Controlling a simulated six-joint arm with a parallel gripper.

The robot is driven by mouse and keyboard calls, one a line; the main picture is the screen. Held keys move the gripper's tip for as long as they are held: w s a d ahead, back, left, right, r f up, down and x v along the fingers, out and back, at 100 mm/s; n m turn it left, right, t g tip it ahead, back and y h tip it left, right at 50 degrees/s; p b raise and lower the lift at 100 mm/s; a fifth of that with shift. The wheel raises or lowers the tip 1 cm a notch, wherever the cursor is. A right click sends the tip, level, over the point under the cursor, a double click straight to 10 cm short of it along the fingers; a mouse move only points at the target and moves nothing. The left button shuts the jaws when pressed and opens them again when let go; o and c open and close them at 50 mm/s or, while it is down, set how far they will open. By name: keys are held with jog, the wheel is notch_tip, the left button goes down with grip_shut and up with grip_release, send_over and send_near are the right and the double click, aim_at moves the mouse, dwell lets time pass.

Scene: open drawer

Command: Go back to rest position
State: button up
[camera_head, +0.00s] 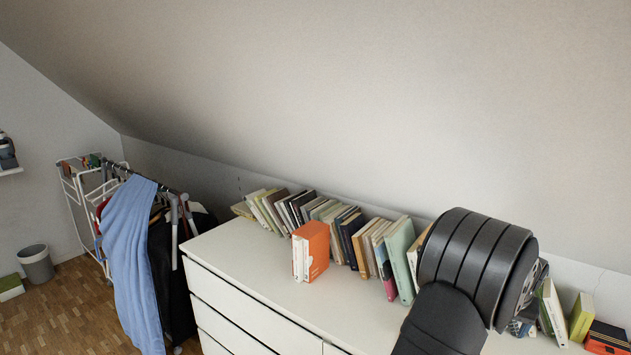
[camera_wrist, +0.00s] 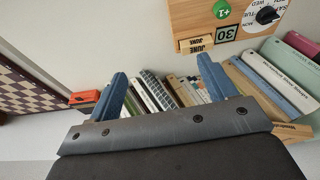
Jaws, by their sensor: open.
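My gripper (camera_wrist: 161,69) shows in the wrist view with its two blue fingers spread apart and nothing between them. Behind the fingers is a row of books (camera_wrist: 166,93), apart from them as far as I can tell. In the head view my dark arm is at the lower right, in front of the dresser, and hides part of the book row; the gripper itself cannot be made out there. The white dresser (camera_head: 240,307) has its visible drawer fronts on the left side flush. Its right part is hidden or out of frame.
A wooden calendar (camera_wrist: 222,24) is near the gripper, with a checkered board (camera_wrist: 25,90) at left. A sloped ceiling (camera_head: 330,110) hangs over the dresser. A clothes rack with a blue garment (camera_head: 128,255) stands left.

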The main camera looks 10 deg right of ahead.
jog(key=w+a+f+n, duration=0.1)
jog(key=w+a+f, duration=0.2)
jog(key=a, duration=0.5)
jog(key=w+a+f+n, duration=0.1)
jog(key=w+a+f, duration=0.2)
jog(key=w+a, duration=0.3)
jog(key=w+a+f+n, duration=0.1)
jog(key=w+a+f, duration=0.2)
jog(key=a, duration=0.8)
jog(key=shift+w+a+t+y, duration=0.1)
jog(key=shift+w+t+y, duration=0.25)
jog(key=shift+w, duration=0.5)
jog(key=a+f+n, duration=0.2)
jog(key=a+f, duration=0.1)
jog(key=a, duration=1)
jog(key=s+a+f+n+y, duration=0.1)
jog(key=a+f+n, duration=0.1)
jog(key=a, duration=1.1)
jog(key=shift+s+f, duration=0.3)
jog(key=shift+f, duration=0.45)
